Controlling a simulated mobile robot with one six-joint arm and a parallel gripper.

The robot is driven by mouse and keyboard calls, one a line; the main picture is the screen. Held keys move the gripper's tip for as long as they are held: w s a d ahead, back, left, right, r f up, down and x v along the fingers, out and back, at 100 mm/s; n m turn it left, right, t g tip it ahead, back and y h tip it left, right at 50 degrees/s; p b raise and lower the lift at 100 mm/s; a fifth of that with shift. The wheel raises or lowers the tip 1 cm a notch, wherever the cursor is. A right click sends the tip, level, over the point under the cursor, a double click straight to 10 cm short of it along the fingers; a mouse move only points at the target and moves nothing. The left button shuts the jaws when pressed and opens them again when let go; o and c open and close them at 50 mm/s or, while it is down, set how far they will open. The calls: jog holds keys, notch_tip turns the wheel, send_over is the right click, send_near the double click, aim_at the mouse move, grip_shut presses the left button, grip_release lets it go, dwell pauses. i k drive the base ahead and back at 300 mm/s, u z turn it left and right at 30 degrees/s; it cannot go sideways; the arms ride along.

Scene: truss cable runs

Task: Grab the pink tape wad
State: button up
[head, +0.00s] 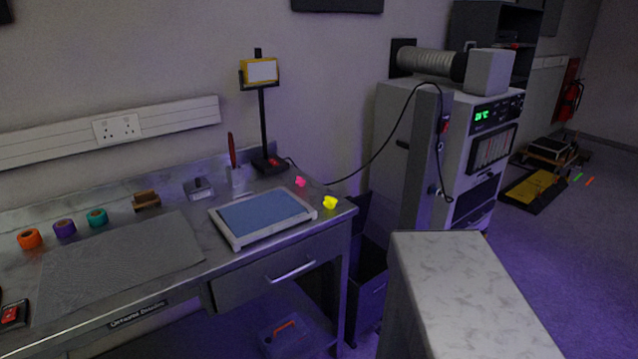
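The pink tape wad (300,181) is a small, crumpled, bright pink lump. It lies on the metal workbench top near the back right, between the lamp base and the blue-topped tray. A similar yellow wad (330,202) lies a little nearer, close to the bench's right end. My gripper is not in view, so its state and its place relative to the pink wad do not show.
The framed blue panel (265,215) lies just left of the wads. A lamp (262,110) stands behind them, its black cable looping right to a grey cabinet (408,135). Tape rolls (64,228) and a grey mat (120,260) occupy the left. A dark bin (368,290) stands beside the bench.

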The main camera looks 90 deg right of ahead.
aim_at(300, 181)
jog(key=z, duration=0.95)
jog(key=k, duration=0.6)
jog(key=z, duration=0.15)
jog(key=i, duration=0.55)
jog(key=z, duration=0.1)
